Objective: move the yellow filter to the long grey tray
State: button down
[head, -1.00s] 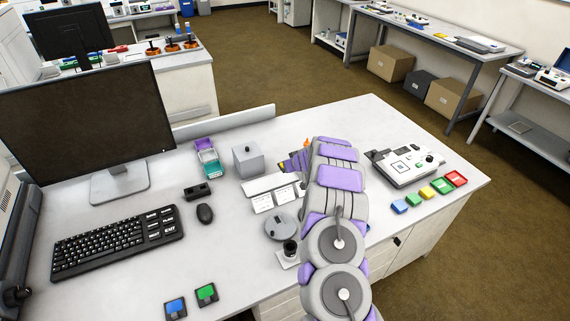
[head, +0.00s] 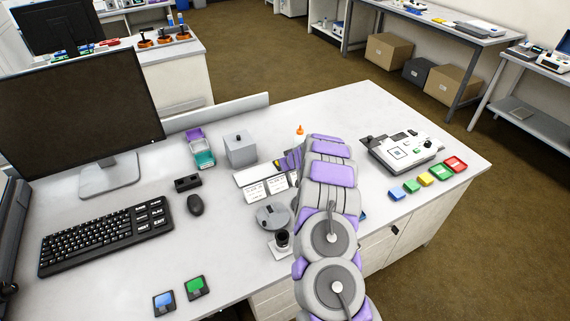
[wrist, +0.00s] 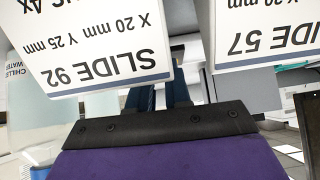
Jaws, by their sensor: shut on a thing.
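My gripper (head: 287,160) is at the far end of my arm, mostly hidden behind the arm links in the head view. A small yellow edge (head: 276,163) shows at its tip, which I take for the yellow filter held in the shut jaws. The wrist view shows the gripper's dark fingers (wrist: 160,95) beyond its purple body, but no yellow there. A long pale grey tray (head: 257,173) lies just left of the gripper tip, behind two white slide cards. The cards, marked SLIDE 92 (wrist: 90,50) and SLIDE 57 (wrist: 262,38), hang large and upside down in the wrist view.
A grey box (head: 240,151) and a toy truck (head: 202,150) stand left of the gripper. A round grey device (head: 272,215) is in front of the cards. A white instrument (head: 402,150) and a row of coloured squares (head: 425,179) are at right. The back right desk is clear.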

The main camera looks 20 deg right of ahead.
jog(key=shift+a+r, duration=0.15)
jog(key=shift+a, duration=0.75)
jog(key=shift+d+f, duration=0.2)
jog(key=shift+d, duration=0.15)
jog(key=c, duration=1.3)
grip_release()
jog(key=shift+d, duration=0.4)
jog(key=o, duration=0.3)
jog(key=shift+a, duration=0.55)
jog(key=o, duration=0.4)
jog(key=shift+d, duration=0.4)
jog(key=shift+a, duration=0.25)
